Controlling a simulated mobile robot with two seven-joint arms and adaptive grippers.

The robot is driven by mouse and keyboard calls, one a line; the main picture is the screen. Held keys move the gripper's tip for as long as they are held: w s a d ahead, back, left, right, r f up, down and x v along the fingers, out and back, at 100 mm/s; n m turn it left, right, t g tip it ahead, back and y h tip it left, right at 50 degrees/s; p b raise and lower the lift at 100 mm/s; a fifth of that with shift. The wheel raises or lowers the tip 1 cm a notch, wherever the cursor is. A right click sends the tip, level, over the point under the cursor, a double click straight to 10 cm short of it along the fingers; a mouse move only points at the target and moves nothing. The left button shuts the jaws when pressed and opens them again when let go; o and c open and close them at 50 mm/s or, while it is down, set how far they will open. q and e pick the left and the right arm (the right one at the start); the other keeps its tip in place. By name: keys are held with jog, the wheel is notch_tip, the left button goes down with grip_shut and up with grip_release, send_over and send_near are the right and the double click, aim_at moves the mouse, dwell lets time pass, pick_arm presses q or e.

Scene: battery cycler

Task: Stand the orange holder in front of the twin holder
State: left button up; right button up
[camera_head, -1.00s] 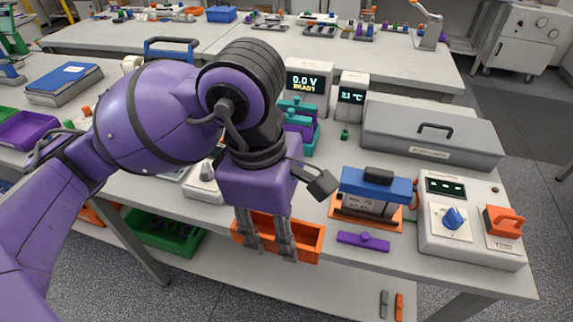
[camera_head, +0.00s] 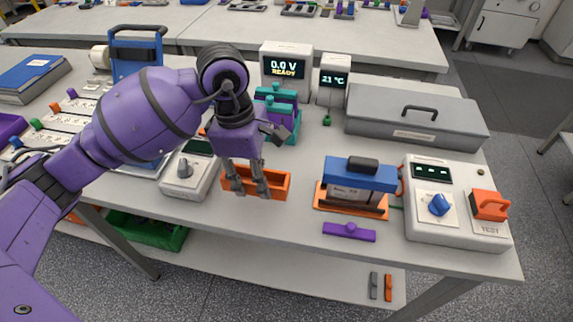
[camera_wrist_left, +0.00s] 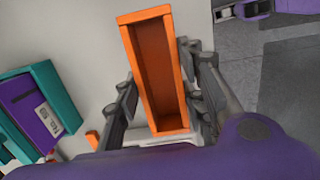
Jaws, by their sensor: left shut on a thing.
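My left gripper (camera_head: 253,190) is shut on the orange holder (camera_head: 279,185), a long open-topped box. In the left wrist view the orange holder (camera_wrist_left: 128,40) looks empty, with a finger of my left gripper (camera_wrist_left: 163,95) on each side. The teal twin holder (camera_head: 293,132) stands behind it on the table, a little to the right, with a purple block and a teal block in it. It also shows at the left of the left wrist view (camera_wrist_left: 62,100). The two holders are apart. I cannot tell whether the orange holder touches the table. My right gripper is out of view.
A white meter (camera_head: 190,172) stands close left of the orange holder. A blue-topped device on an orange base (camera_head: 357,180) is at right, with a purple bar (camera_head: 349,232) before it. Displays (camera_head: 286,70) stand behind the twin holder. The table (camera_head: 300,165) is bare between.

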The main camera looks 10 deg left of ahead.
pick_arm(q)
jog(key=shift+w+a+f, duration=0.15)
jog(key=shift+w+f, duration=0.25)
jog(key=shift+f, duration=0.15)
notch_tip(320, 180, down, 2)
jog(key=shift+w+a+f, duration=0.1)
jog(key=shift+w+f, duration=0.05)
jog(key=shift+f, duration=0.05)
jog(key=shift+w+f+p, duration=0.1)
jog(key=shift+f+p, duration=0.2)
jog(key=shift+f, duration=0.5)
jog(key=o, duration=1.2)
jog(key=shift+o, duration=0.2)
jog(key=shift+r, duration=0.55)
jog(key=r, duration=0.3)
jog(key=a+r, duration=0.1)
jog(key=r, duration=0.6)
jog(key=shift+a+r, duration=0.15)
jog(key=shift+r, duration=0.55)
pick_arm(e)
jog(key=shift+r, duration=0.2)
